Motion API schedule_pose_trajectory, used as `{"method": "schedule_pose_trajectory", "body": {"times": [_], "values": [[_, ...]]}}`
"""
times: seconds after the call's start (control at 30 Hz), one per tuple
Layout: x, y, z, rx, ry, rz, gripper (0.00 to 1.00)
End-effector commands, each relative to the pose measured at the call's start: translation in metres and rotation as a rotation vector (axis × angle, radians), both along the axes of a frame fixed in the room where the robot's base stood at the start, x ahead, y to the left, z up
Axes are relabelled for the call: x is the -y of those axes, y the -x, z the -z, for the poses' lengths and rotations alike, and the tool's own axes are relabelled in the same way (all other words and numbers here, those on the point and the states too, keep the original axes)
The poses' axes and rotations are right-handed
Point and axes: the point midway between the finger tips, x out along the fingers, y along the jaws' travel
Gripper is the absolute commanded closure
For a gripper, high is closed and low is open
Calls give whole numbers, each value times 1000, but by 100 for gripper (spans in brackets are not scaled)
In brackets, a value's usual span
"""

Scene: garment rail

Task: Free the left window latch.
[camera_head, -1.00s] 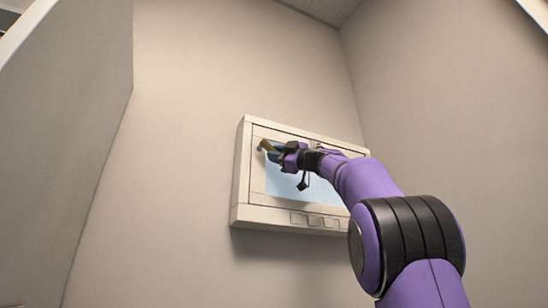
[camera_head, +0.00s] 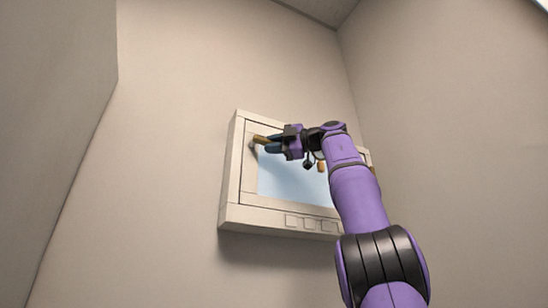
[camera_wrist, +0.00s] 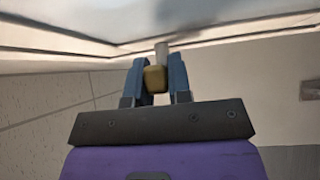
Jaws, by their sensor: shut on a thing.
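The window (camera_head: 231,185) is a pale framed unit with a light blue pane on the wall. The left latch (camera_head: 262,139), a brass-coloured handle, is at the upper left of its frame and lies nearly level in the head view. My gripper (camera_head: 271,145) is at this latch with blue fingers. In the wrist view, the fingers of my gripper (camera_wrist: 156,72) are on both sides of the brass handle (camera_wrist: 155,80), shut on it. A pale stub shows just beyond the handle. Part of the latch is hidden by the fingers.
A second brass-coloured handle (camera_head: 321,166) shows below my wrist, farther right on the window. A wall panel (camera_head: 60,130) stands at the left. The wall around the window is bare.

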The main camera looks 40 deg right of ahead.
Motion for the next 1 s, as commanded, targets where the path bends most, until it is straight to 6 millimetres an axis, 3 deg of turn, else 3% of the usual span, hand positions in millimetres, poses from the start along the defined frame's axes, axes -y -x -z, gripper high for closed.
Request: {"method": "schedule_pose_trajectory", "body": {"times": [0.3, 0.33, 0.43, 0.77, 1.0], "values": [[-1, -1, 1, -4, 5, -5, 100], [-1, -1, 1, -4, 5, -5, 79], [-1, -1, 1, -3, 4, -4, 56], [1, 2, 0, -1, 2, -2, 55], [16, 30, 2, 1, 0, -1, 55]]}}
